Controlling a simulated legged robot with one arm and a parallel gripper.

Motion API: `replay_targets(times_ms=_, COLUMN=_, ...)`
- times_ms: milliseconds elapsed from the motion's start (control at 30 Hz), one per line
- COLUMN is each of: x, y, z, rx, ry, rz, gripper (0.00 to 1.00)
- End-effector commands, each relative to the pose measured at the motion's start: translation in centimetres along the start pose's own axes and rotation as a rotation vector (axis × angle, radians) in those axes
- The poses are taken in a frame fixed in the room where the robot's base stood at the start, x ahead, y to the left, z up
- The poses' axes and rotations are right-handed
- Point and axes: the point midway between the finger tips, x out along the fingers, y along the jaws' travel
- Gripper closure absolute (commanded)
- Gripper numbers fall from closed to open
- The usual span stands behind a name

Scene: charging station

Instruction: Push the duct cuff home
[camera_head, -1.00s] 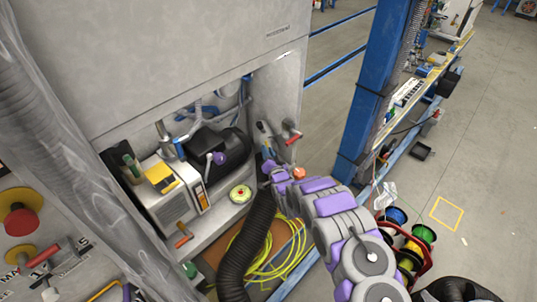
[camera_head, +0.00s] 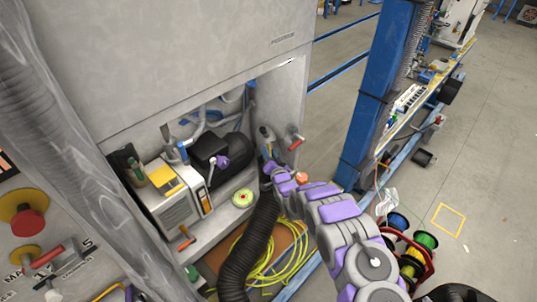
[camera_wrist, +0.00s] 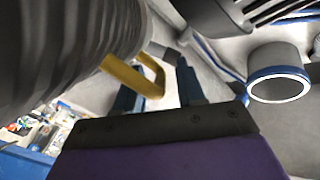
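A black corrugated duct (camera_head: 250,245) rises from the lower cabinet to my gripper (camera_head: 268,168) in the head view. Its large ribbed end (camera_wrist: 65,45) fills the upper left of the wrist view. A yellow U-shaped handle (camera_wrist: 135,78) extends from this end between my two dark blue fingers (camera_wrist: 157,85), which appear closed around it. The cuff's rim and full contact are hidden. A grey round pipe mouth with a blue ring (camera_wrist: 278,75) is at right in the wrist view, apart from my fingers.
Coiled yellow hose (camera_head: 275,255) lies below. Cable reels (camera_head: 410,250) stand at right.

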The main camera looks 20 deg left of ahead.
Motion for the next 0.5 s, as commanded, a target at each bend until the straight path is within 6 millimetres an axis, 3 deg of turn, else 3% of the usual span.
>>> replay_targets(times_ms=167, x=-0.7, y=0.0, z=0.1, rx=-0.001, ry=-0.003, rz=0.002, gripper=0.61)
replay_targets(times_ms=500, x=-4.9, y=0.0, z=0.2, rx=-0.002, ry=-0.004, rz=0.004, gripper=0.61)
